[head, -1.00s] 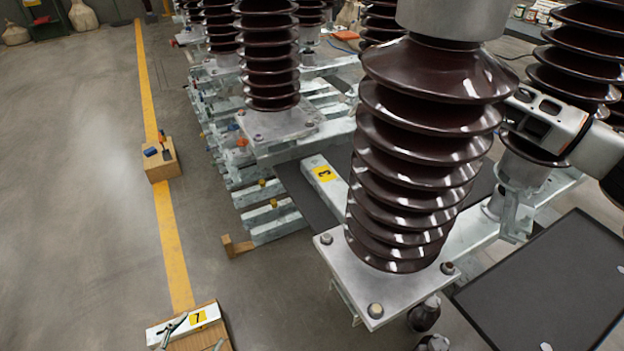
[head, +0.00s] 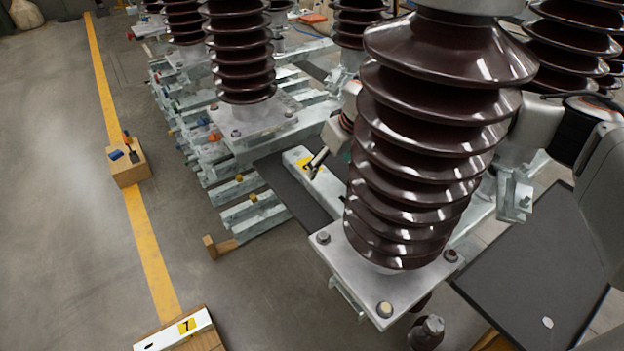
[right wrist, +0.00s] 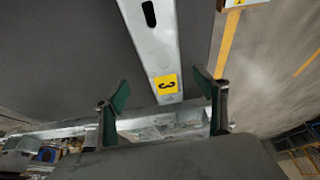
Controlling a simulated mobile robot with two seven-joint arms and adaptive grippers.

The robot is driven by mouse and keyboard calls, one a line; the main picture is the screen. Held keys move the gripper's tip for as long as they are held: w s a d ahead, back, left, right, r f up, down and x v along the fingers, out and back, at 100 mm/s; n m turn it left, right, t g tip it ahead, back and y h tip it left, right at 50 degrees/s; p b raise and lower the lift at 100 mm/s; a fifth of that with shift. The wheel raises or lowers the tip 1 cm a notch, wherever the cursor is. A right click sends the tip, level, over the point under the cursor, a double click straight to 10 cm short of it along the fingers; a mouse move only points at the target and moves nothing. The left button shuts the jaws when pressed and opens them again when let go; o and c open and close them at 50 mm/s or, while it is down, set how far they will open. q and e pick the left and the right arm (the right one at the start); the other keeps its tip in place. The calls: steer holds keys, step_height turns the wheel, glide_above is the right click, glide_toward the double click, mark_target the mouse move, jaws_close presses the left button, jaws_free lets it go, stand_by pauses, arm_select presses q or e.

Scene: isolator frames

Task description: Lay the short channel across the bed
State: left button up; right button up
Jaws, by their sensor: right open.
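A pale metal channel with a yellow label 3 (head: 297,156) lies on a dark mat (head: 272,170), partly hidden by the big brown insulator. In the right wrist view the channel (right wrist: 152,45) shows a slot and its labelled end. My right gripper (head: 316,165) reaches from behind the insulator to this end. The right wrist view shows it (right wrist: 163,84) open and empty, one finger on each side of the channel's line. Another channel, labelled 7 (head: 205,322), lies on a wooden block at lower left. Which channel is the short one, and which part is the bed, I cannot tell. My left gripper is out of view.
The brown ribbed insulator (head: 425,150) on its bolted plate (head: 350,275) stands close to my right arm. More insulators rise behind. Several metal bars (head: 240,190) lie in rows beyond the mat. A small wooden block (head: 130,165) sits on the yellow line.

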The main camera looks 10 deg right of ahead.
mark_target(321, 177)
steer(key=shift+w+a+f, duration=0.1)
steer(key=shift+w+a, duration=0.2)
steer(key=shift+a, duration=0.25)
steer(key=x, duration=0.2)
steer(key=b+x, duration=0.1)
steer(key=x, duration=0.4)
steer(key=shift+s+d+f, duration=0.3)
steer(key=shift+s+d, duration=0.05)
steer(key=shift+w+f, duration=0.15)
steer(key=shift+f, duration=0.05)
steer(key=shift+r, duration=0.1)
jaws_close()
steer(key=shift+w+r, duration=0.15)
steer(key=shift+r, duration=0.1)
